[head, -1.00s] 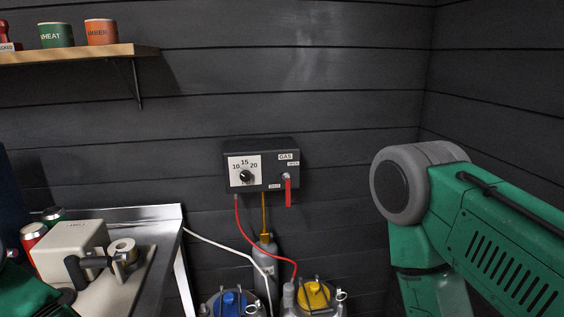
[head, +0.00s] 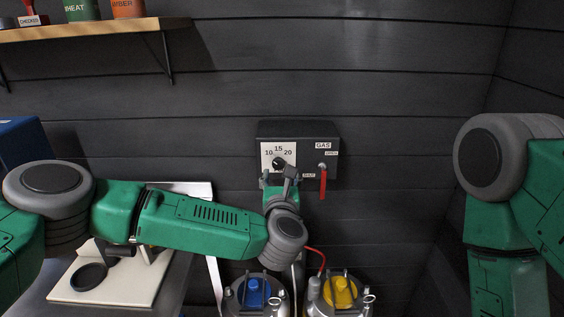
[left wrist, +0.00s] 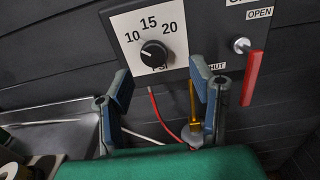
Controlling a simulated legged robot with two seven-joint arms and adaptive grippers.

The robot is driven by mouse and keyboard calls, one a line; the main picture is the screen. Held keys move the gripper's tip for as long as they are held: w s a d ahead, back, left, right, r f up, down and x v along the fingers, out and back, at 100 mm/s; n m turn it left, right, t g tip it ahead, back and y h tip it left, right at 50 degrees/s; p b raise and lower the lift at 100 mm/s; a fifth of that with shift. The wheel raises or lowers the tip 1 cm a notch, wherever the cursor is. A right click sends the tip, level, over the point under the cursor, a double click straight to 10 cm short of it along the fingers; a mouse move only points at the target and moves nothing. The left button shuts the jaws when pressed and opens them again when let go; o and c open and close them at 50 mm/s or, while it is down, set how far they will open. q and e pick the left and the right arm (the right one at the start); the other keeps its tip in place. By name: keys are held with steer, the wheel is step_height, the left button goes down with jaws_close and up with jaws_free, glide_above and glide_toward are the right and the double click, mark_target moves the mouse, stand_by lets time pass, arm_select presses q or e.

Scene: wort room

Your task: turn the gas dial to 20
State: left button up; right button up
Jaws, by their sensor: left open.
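The black gas dial (head: 279,163) sits on a white scale plate marked 10, 15 and 20, on the dark wall box. In the left wrist view the dial (left wrist: 154,54) has a small pale mark that seems to point left, toward the 10 side. My left gripper (head: 278,176) is open just below and in front of the dial. Its two fingers (left wrist: 160,74) stand apart on either side below the dial, with nothing between them. I cannot tell whether they touch the box. My right gripper is outside the view; only my right arm shows.
A red lever (head: 323,183) hangs beside the dial, by the OPEN label. Kegs with a blue cap (head: 254,292) and a yellow cap (head: 341,292) stand below. A metal bench is at left, under a wooden shelf (head: 90,29). The wall right of the box is clear.

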mark_target(279, 166)
arm_select(q)
steer(key=w, duration=0.3)
steer(key=w+a, duration=0.1)
steer(key=w, duration=0.1)
steer(key=shift+p, duration=0.3)
steer(key=shift+w+d, duration=0.1)
steer(key=shift+w, duration=0.4)
steer(key=shift+d, duration=0.1)
steer(key=shift+d, duration=0.1)
steer(key=c, duration=0.6)
jaws_close()
